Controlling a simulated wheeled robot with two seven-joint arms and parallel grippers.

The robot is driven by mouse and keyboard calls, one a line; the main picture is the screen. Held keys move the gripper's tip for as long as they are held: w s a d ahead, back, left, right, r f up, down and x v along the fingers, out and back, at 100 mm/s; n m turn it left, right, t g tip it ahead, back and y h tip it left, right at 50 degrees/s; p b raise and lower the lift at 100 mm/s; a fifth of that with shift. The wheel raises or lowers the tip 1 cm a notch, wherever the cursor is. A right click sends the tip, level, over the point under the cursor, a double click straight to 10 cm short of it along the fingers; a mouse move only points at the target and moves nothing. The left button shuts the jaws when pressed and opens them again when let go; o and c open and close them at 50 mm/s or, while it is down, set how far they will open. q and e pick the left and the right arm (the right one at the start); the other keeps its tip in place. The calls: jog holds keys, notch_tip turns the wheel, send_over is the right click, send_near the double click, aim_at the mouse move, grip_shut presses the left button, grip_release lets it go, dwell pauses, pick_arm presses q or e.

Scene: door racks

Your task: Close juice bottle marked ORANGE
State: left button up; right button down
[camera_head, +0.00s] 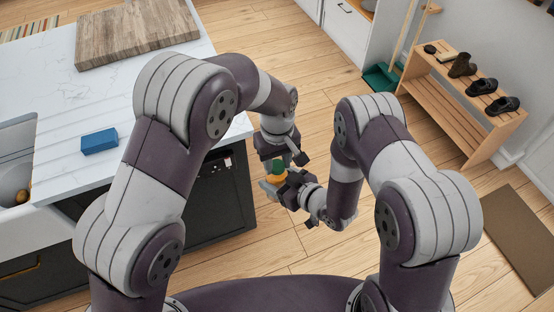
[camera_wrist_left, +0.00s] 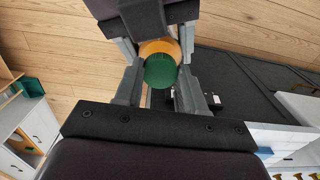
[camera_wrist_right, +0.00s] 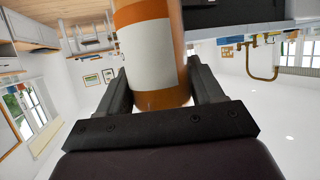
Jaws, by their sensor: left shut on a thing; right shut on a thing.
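The juice bottle is orange with a pale, blank-looking label; no lettering is readable. In the right wrist view the bottle (camera_wrist_right: 152,60) stands between the fingers of my right gripper (camera_wrist_right: 158,95), shut on its body. In the left wrist view the green cap (camera_wrist_left: 160,71) sits between the fingers of my left gripper (camera_wrist_left: 158,85), shut on it. The orange bottle (camera_wrist_left: 160,47) shows behind the cap. In the head view the cap (camera_head: 278,166) is at the bottle's (camera_head: 273,179) upper end, between both grippers. I cannot tell whether the cap is seated.
A white counter (camera_head: 60,100) with a blue box (camera_head: 99,141) and a wooden board (camera_head: 135,32) is at left. A dark cabinet front (camera_head: 222,195) is close beside the grippers. A shoe rack (camera_head: 455,105) stands at far right, with a brown mat (camera_head: 522,235) nearer. Floor between is clear.

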pick_arm(q)
jog(key=m, duration=1.6)
jog(key=shift+m, duration=0.3)
jog(key=o, duration=1.2)
jog(key=shift+o, duration=0.2)
notch_tip(320, 180, up, 8)
jog(key=shift+f, duration=0.25)
